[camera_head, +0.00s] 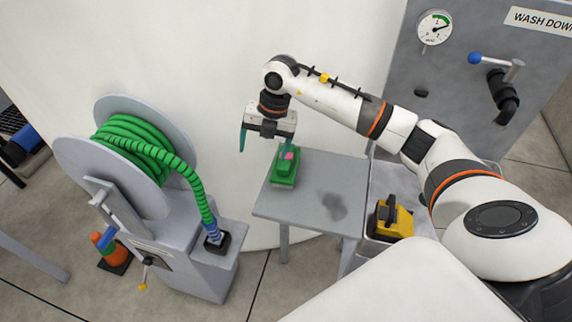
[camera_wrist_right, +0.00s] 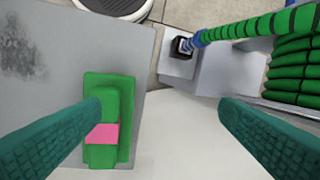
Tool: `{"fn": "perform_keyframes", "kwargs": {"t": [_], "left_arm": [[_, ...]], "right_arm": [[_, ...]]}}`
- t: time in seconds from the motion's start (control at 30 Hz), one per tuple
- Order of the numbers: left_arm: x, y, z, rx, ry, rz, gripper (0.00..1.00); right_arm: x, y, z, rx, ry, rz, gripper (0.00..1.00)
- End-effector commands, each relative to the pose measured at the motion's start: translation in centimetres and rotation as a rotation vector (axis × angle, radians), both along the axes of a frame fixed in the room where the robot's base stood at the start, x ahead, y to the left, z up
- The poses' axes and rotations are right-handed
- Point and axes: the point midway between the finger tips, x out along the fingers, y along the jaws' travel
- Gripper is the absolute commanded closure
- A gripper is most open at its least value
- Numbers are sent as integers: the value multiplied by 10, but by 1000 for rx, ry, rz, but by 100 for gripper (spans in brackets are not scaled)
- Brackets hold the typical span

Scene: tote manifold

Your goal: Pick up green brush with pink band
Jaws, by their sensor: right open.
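The green brush with a pink band (camera_head: 284,174) lies on the left part of a small grey table in the head view. In the right wrist view the brush (camera_wrist_right: 124,120) is left of centre, with the pink band across its raised handle. My right gripper (camera_head: 264,144) is open and empty, fingers pointing down, above and left of the brush. In the wrist view my right gripper (camera_wrist_right: 162,108) has its left finger overlapping the brush's left edge in the picture; I cannot tell if they touch. The other finger is well clear to the right. My left gripper is not in view.
The grey table (camera_head: 315,205) has a dark stain and bare room right of the brush. A hose reel (camera_head: 140,150) with green hose stands to the left. A yellow and black object (camera_head: 390,218) sits to the right. A panel with gauge (camera_head: 435,27) stands behind.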

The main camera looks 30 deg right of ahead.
Motion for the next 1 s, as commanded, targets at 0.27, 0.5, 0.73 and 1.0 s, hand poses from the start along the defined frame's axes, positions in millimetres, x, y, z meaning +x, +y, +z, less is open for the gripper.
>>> {"fn": "perform_keyframes", "kwargs": {"t": [0.27, 0.5, 0.73, 1.0], "left_arm": [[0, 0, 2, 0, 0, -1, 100], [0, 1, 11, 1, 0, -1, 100], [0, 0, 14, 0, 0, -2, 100], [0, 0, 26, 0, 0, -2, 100]], "right_arm": [[-3, -64, 7, -234, 83, -134, 15], [-4, -63, -35, -232, 85, -133, 15], [-3, -63, -54, -230, 81, -129, 15], [-4, -61, -92, -227, 83, -130, 15]]}}
